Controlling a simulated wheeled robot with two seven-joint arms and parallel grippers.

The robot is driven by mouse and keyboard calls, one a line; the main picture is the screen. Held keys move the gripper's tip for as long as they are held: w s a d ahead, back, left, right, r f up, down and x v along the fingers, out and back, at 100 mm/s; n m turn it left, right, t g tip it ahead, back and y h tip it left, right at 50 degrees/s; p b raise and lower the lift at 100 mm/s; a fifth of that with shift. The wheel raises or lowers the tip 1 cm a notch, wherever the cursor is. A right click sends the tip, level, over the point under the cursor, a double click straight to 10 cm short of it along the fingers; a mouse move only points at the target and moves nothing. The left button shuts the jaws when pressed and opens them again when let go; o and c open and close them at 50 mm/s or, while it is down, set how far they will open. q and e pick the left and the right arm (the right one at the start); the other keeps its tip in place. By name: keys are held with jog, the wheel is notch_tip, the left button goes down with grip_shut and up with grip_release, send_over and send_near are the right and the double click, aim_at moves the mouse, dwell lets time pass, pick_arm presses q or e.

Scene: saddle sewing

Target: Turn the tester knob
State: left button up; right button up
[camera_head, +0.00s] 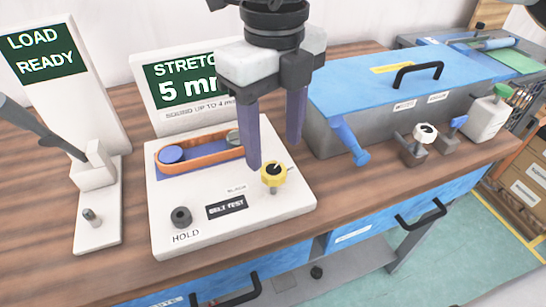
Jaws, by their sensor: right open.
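The belt tester (220,243) is a white slab on the wooden bench, marked "BELT TEST", "HOLD" and "BLACK". Its yellow knob (272,175) stands near the right edge, with a dark and silver centre. A black knob (181,216) sits by "HOLD". An orange belt (200,151) loops around two round pulleys at the back of the slab. My right gripper (273,153) comes down from the top, open and empty, with purple fingers. Its fingertips are above and just behind the yellow knob; I cannot tell whether they touch it. My left gripper is not in view.
A "STRETCH 5 mm" sign (175,118) stands behind the tester, partly hidden by my right gripper. A "LOAD READY" stand (88,100) with a lever is at left. A blue-lidded box (360,95), small knobs and a white bottle (487,118) are at right.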

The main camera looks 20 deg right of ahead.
aim_at(274, 169)
notch_tip(274, 169, down, 5)
jog(key=shift+f, duration=0.1)
dwell(0.3)
jog(key=c, duration=1.1)
